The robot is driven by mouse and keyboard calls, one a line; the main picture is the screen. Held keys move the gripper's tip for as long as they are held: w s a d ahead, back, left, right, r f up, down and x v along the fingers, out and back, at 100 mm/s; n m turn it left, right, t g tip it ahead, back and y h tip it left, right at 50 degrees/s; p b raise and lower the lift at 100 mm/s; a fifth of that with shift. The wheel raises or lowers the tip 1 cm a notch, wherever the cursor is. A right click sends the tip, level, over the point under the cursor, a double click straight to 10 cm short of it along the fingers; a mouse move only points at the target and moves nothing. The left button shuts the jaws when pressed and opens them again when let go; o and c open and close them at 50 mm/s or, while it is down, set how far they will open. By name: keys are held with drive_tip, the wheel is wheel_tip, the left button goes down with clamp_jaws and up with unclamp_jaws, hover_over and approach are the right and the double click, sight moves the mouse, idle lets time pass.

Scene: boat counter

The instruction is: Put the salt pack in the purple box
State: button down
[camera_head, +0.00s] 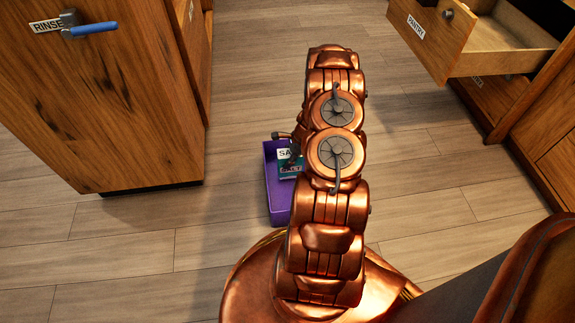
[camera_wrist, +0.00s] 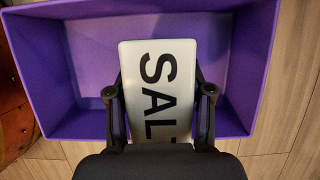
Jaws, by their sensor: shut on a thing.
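The salt pack (camera_wrist: 158,82) is a pale, flat pack with black letters reading SALT. My gripper (camera_wrist: 159,95) is shut on it, with one finger on each side edge. The purple box (camera_wrist: 35,65) is open and lies behind the pack in the wrist view. The pack appears over or within the box's opening; I cannot tell whether it touches the floor of the box. In the head view, the purple box (camera_head: 279,207) stands on the wood floor, partly hidden by my arm, and the salt pack (camera_head: 284,154) shows at its far part.
A wooden cabinet (camera_head: 100,110) with a RINSE label and a blue-handled lever (camera_head: 92,29) stands at left. An open PANTRY drawer (camera_head: 430,50) juts out at upper right. A green-and-purple item (camera_head: 290,170) shows beside my arm.

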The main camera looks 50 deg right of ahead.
drive_tip(key=shift+f+b, duration=0.4)
drive_tip(key=shift+f, duration=1.15)
drive_tip(key=shift+c, duration=2.2)
unclamp_jaws()
drive_tip(key=shift+f, duration=0.1)
